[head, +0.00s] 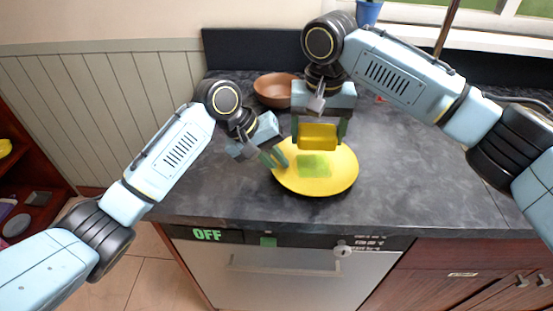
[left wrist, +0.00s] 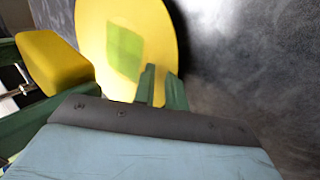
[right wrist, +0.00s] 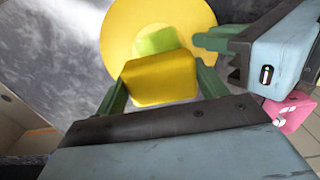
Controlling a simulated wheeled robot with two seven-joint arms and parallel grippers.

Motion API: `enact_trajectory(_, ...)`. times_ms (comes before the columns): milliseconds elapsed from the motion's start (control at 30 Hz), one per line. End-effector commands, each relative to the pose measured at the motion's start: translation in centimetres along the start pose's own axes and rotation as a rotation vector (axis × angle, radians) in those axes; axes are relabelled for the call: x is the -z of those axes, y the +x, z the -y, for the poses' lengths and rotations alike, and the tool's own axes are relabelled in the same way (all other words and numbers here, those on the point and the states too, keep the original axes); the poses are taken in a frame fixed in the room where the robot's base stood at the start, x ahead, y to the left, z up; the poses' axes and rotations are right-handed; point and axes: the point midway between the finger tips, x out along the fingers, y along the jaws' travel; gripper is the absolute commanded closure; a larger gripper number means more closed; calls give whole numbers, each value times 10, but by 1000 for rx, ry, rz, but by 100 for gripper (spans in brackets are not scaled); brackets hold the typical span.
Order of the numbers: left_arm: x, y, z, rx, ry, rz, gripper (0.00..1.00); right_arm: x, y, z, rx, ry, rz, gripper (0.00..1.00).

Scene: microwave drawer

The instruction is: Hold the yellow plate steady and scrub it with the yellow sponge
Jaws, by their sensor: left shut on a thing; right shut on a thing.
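The yellow plate (head: 336,183) lies on the dark countertop near its front edge, with a green patch (head: 313,165) on its face. The plate also shows in the left wrist view (left wrist: 158,40) and the right wrist view (right wrist: 120,40). My left gripper (head: 281,157) is shut on the plate's left rim; its fingers (left wrist: 160,88) meet at the rim. My right gripper (head: 319,136) is shut on the yellow sponge (head: 318,137), holding it over the plate's far part, beside the green patch. The sponge fills the space between the fingers in the right wrist view (right wrist: 160,78). Whether it touches the plate is unclear.
A brown bowl (head: 272,90) stands behind my left gripper on the countertop (head: 400,170). A blue pot (head: 369,12) is on the window sill. The counter right of the plate is clear.

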Motion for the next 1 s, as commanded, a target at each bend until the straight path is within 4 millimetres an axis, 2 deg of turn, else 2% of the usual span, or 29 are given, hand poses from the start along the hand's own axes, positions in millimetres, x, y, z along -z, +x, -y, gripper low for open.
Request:
enact_trajectory(367,-1,2,1,3,-2,3,100,1,1,-2,1,0,0,46)
enact_trajectory(1000,-1,2,1,3,-2,4,100,1,39,-2,0,0,2,46)
